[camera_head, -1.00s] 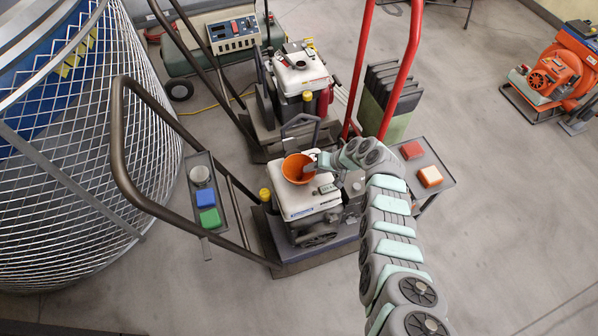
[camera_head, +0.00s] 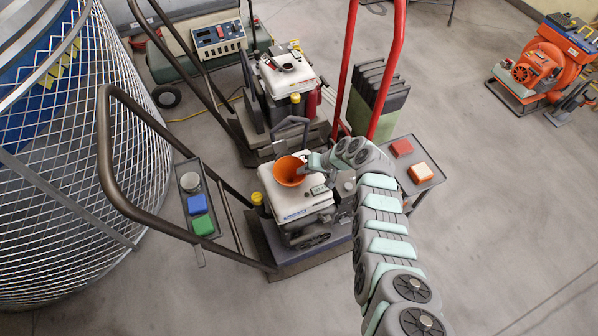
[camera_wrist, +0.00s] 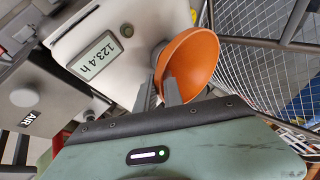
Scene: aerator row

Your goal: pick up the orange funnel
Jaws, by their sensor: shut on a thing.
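The orange funnel (camera_head: 290,170) is at the top of the white engine housing (camera_head: 300,198) of the near aerator, its wide mouth facing up. It also shows in the wrist view (camera_wrist: 192,64), where the bowl lies beside the fingers and its narrow end points toward the white housing. My gripper (camera_head: 305,168) reaches in from the right and is shut on the funnel's near side. In the wrist view the two grey fingers (camera_wrist: 158,92) meet the orange wall. I cannot tell whether the funnel's lower end still touches the housing.
A dark handlebar (camera_head: 118,160) arches at left, with a small tray holding a blue block (camera_head: 197,204) and a green block (camera_head: 203,225). Red handles (camera_head: 390,80) rise behind the arm. Open floor lies right.

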